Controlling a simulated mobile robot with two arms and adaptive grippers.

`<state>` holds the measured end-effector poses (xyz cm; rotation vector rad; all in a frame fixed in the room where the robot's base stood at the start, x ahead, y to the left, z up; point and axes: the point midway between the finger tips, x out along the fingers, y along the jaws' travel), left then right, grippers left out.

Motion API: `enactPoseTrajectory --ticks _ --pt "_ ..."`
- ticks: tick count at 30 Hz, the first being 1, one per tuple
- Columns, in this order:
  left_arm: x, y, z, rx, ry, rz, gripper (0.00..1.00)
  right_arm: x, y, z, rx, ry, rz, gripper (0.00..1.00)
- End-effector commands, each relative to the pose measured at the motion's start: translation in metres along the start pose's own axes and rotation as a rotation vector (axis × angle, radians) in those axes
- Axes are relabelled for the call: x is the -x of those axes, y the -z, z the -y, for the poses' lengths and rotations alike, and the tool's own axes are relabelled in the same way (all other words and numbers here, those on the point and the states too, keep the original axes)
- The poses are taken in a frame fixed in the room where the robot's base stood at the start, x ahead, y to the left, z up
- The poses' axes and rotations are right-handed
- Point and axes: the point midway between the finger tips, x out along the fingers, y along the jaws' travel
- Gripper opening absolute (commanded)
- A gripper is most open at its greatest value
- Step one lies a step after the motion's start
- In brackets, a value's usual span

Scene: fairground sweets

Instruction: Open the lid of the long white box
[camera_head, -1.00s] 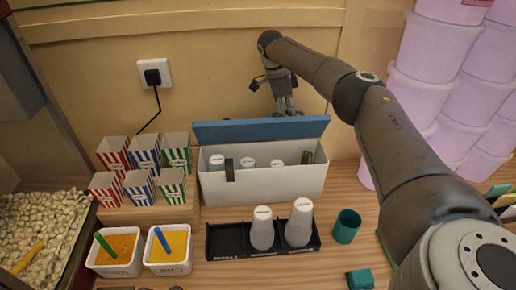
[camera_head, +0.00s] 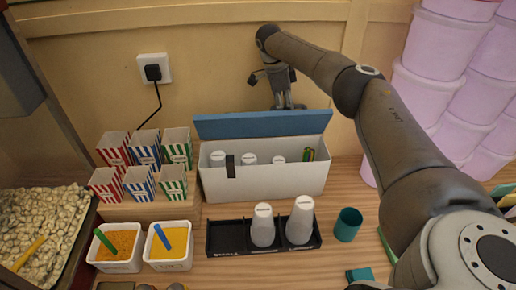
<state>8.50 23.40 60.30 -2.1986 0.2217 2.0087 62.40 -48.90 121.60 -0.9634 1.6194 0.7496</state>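The long white box (camera_head: 270,184) stands on the wooden counter near the back wall. Its blue lid (camera_head: 262,124) is raised and leans back along the rear edge, so the inside shows. Several white-capped shakers (camera_head: 249,159) and a small green and brown item (camera_head: 309,155) are inside. My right arm reaches over from the right, and my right gripper (camera_head: 283,100) points down behind the raised lid. Its fingertips are partly hidden by the lid, so I cannot tell its opening or whether it touches.
A black tray (camera_head: 228,240) with two white shakers (camera_head: 299,222) stands in front of the box, a teal cup (camera_head: 347,225) to its right. Striped popcorn boxes (camera_head: 146,150) and two tubs (camera_head: 168,262) are at left. Pink buckets (camera_head: 440,45) are stacked at right.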

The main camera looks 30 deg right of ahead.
Motion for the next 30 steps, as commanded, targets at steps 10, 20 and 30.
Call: enactPoseTrajectory --ticks 10,20,30 --pt "0.0 0.0 0.002 -0.001 0.002 0.0 0.4 -0.001 0.002 0.0 -0.005 -0.002 -0.002 0.43" --pt "0.0 0.001 0.002 0.0 0.002 -0.001 0.4 0.02 0.008 0.001 -0.006 0.0 -0.002 0.43" --pt "0.0 0.001 0.002 -0.001 0.002 -0.002 0.4 0.053 0.016 0.0 -0.007 -0.001 -0.002 0.43"
